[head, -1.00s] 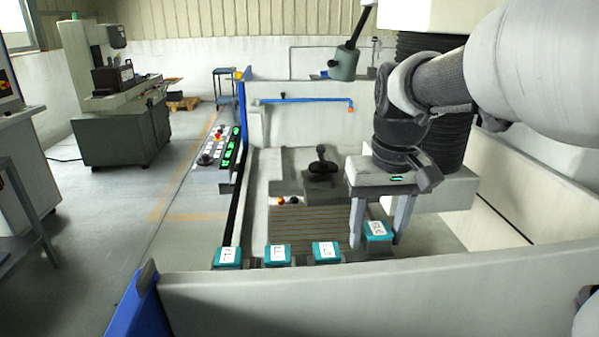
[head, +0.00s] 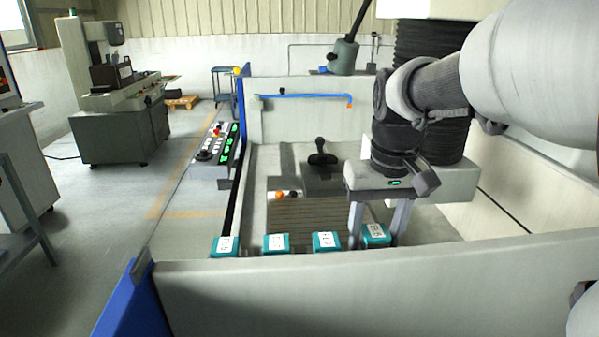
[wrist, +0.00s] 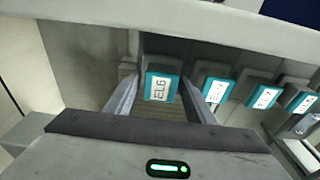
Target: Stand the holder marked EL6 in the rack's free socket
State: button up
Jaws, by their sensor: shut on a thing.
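The holder marked EL6 (wrist: 160,88) has a teal top with a white label. In the wrist view it is between the two fingers of my gripper (wrist: 163,84), which is shut on it. In the head view the held holder (head: 375,237) is at the right end of a row of three similar teal holders, almost level with them. My gripper (head: 378,240) points down there. The neighbour holder (wrist: 214,84) stands just right of my right finger in the wrist view. The rack's body and the socket under EL6 are hidden.
A pale tank wall (head: 370,290) runs across the front, close to the row. A slatted plate (head: 306,220) lies behind the holders, with a dark knobbed fixture (head: 321,160) farther back. A blue pipe (head: 300,97) runs along the back wall. A control panel (head: 217,145) is at left.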

jog(key=shift+f, duration=0.1)
dwell(0.3)
jog(key=shift+f, duration=0.3)
jog(key=o, duration=1.5)
jog(key=shift+c, duration=0.2)
notch_tip(320, 180, up, 17)
jog(key=s+p, duration=0.2)
jog(key=p, duration=0.1)
jog(key=shift+r, duration=0.2)
jog(key=shift+s, duration=0.15)
